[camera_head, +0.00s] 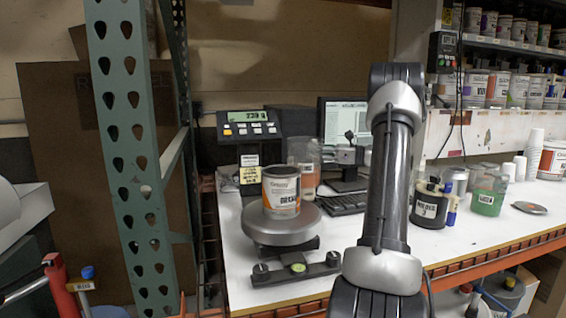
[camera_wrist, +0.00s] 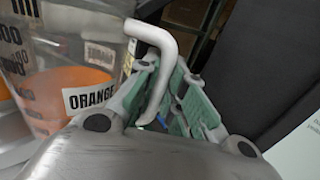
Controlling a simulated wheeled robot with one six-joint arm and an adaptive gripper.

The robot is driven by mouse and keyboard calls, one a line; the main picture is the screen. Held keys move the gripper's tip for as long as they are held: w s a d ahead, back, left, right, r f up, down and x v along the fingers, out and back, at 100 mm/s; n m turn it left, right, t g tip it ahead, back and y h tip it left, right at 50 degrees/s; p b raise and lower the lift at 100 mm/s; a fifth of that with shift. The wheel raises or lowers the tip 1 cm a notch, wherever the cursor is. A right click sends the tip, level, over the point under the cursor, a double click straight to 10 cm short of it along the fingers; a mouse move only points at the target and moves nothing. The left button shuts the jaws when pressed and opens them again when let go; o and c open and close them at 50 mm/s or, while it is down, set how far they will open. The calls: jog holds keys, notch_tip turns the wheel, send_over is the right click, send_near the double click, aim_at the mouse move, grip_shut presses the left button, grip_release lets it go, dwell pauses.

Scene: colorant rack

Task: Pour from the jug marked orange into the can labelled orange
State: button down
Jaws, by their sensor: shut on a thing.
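The can labelled orange (camera_head: 281,190), with a grey top and orange-and-white label, stands upright on the round pan of the scale (camera_head: 281,228). The clear jug marked orange (camera_head: 307,160) is just behind and right of the can in the head view, roughly upright, with orange liquid low inside. In the wrist view the jug (camera_wrist: 55,75) fills the left side, its ORANGE label facing me. My gripper (camera_head: 345,155) is shut on the jug's pale handle (camera_wrist: 157,40), which passes between the green finger pads (camera_wrist: 168,85). The can's opening and the jug's base are partly hidden.
The scale display (camera_head: 249,122) stands behind the can, with a monitor and keyboard (camera_head: 343,204) to the right. A green perforated post (camera_head: 133,150) is at left. Black pen holder (camera_head: 428,207) and green cup (camera_head: 487,195) are on the right bench. A bar (camera_head: 293,270) lies in front.

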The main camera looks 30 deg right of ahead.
jog(key=shift+w+a+f, duration=0.15)
jog(key=shift+w+a, duration=0.05)
jog(key=shift+a, duration=0.05)
jog(key=shift+n, duration=0.3)
jog(key=s+a+r+n, duration=0.2)
jog(key=a+r+n, duration=0.1)
jog(key=r, duration=0.3)
jog(key=s+a+r+n+h, duration=0.1)
jog(key=s+a+r+n, duration=0.1)
jog(key=r+n, duration=0.3)
notch_tip(320, 180, up, 3)
jog(key=shift+a+f+g, duration=0.2)
jog(key=shift+a+g, duration=0.2)
jog(key=shift+a, duration=0.3)
jog(key=shift+s+a+r+n+h+p, duration=0.2)
jog(key=shift+a+n+p, duration=0.1)
jog(key=shift+n, duration=0.15)
jog(key=shift+s+a+r+n+h+p, duration=0.2)
jog(key=shift+a+n, duration=0.1)
jog(key=shift+n, duration=0.15)
dwell(1.7)
jog(key=shift+s+a+r+n+p, duration=0.15)
jog(key=shift+s+a+n+p, duration=0.1)
jog(key=shift+a+n+p, duration=0.25)
dwell(2.4)
